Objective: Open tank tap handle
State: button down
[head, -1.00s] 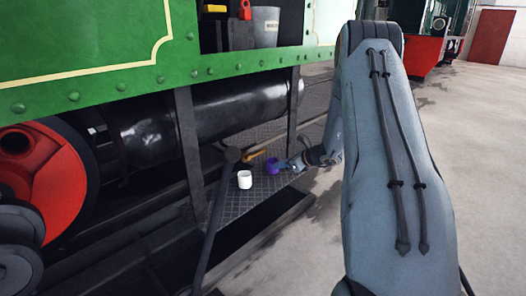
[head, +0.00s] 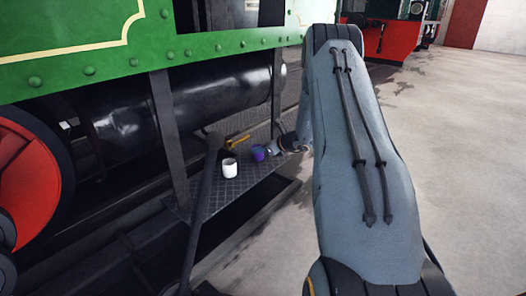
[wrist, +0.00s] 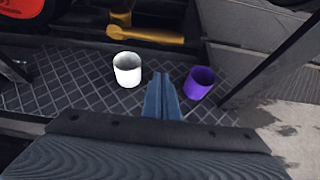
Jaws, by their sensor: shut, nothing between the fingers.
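The yellow tap handle (wrist: 150,35) lies roughly level at the top of the wrist view, joined at its left end to a yellow upright part (wrist: 121,14). In the head view the yellow handle (head: 238,139) shows small, behind the cups. My gripper (wrist: 163,78) is shut and empty. Its fingers point toward the handle but stay apart from it, over the chequered step. In the head view my gripper (head: 275,148) is beside the purple cup, and its fingertips are hard to make out.
A white cup (wrist: 127,69) and a purple cup (wrist: 199,83) stand on the chequered step (wrist: 75,80), left and right of my fingers. A dark post (head: 168,135) and a dark bar (head: 203,205) stand left of the step. Open floor (head: 440,130) lies to the right.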

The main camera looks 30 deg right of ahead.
aim_at(241, 140)
jog(key=shift+w+a+r+b, duration=0.25)
jog(key=shift+w+r+b, duration=0.15)
jog(key=shift+w, duration=0.25)
jog(key=shift+w+a+r+b, duration=0.3)
jog(key=shift+w+b, duration=0.15)
jog(key=shift+w, duration=0.25)
jog(key=shift+w+a+r+b, duration=0.3)
jog(key=shift+w+b, duration=0.1)
jog(key=shift+w, duration=0.25)
jog(key=shift+d+r, duration=0.1)
jog(key=shift+d, duration=0.1)
